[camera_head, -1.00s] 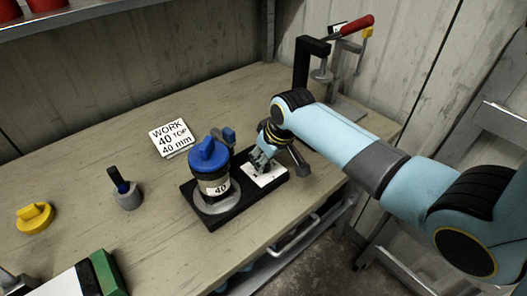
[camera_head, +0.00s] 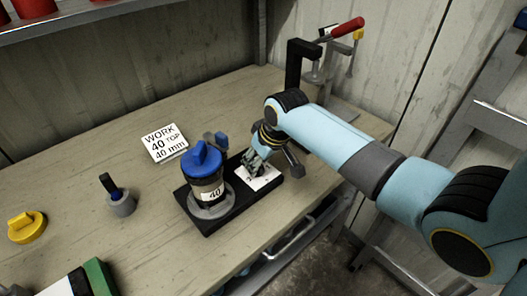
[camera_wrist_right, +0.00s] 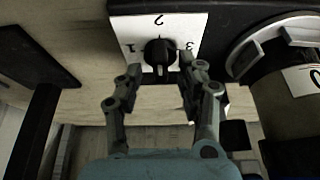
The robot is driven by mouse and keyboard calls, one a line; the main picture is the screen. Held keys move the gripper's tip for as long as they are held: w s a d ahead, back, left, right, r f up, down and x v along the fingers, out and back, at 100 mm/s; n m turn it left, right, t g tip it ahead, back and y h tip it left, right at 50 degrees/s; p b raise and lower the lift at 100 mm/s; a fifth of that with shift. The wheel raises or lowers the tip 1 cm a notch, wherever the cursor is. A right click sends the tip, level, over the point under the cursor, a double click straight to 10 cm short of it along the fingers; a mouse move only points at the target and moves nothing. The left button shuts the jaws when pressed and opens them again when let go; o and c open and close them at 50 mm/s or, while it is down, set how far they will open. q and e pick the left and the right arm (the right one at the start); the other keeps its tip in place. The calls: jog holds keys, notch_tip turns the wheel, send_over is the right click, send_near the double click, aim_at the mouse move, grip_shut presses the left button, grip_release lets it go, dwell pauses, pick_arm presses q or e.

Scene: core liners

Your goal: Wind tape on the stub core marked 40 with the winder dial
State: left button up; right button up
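The stub core marked 40 (camera_head: 211,188) stands upright on the black winder base (camera_head: 208,230), dark with a white label and a blue cap (camera_head: 202,158) on top. The winder dial is a black knob (camera_wrist_right: 160,53) on a white plate (camera_wrist_right: 125,28) marked 1, 2 and 3; the plate also shows in the head view (camera_head: 268,181). My right gripper (camera_wrist_right: 160,75) is open, its fingers on either side of the knob with gaps showing. In the head view my right gripper (camera_head: 255,165) hides the knob. My left gripper is not in view.
A white card (camera_head: 165,142) reading WORK 40 TOP 40 mm lies behind the winder. A grey cup with a dark upright piece (camera_head: 121,203) and a yellow cap (camera_head: 27,228) stand to the left. A red-handled clamp (camera_head: 345,28) is at the back right.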

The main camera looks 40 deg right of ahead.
jog(key=v, duration=1.1)
jog(key=shift+r, duration=0.2)
jog(key=shift+s, duration=0.1)
